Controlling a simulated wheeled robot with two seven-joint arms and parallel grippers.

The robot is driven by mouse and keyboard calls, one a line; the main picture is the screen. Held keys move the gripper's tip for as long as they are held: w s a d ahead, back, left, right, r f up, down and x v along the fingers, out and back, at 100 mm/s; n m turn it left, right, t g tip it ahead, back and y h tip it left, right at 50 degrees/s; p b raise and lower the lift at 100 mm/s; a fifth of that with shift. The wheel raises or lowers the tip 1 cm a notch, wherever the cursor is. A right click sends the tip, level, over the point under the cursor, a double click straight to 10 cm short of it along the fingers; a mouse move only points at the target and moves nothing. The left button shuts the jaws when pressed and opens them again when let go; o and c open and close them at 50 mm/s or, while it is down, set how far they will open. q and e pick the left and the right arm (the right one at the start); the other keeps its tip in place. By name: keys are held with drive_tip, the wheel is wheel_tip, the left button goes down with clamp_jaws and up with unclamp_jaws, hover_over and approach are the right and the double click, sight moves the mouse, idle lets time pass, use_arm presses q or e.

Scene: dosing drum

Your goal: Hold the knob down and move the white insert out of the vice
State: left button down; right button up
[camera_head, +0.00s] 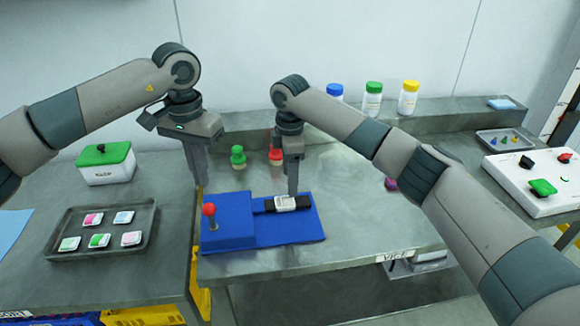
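The blue vice (228,233) lies on the middle table, with a red ball knob (209,210) on a thin stem at its left end. The white insert (285,203) sits in the dark slot of the vice's right part. My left gripper (203,184) points down above and slightly behind the knob, apart from it. Its fingers show as one block with no gap. My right gripper (292,191) points down with its fingertips at the insert. Its fingers overlap in this view, so I cannot tell whether they grip the insert.
A green peg piece (238,157) and a red one (276,152) stand behind the vice. A dark tray (101,255) with several small packs and a green-lidded box (106,163) are at left. Capped bottles (372,101) stand on the back ledge. The table right of the vice is mostly clear.

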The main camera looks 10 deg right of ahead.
sight(290, 203)
wheel_tip(290, 203, down, 8)
drive_tip(key=shift+r, duration=0.1)
idle(0.4)
drive_tip(key=c, duration=1.1)
idle(0.9)
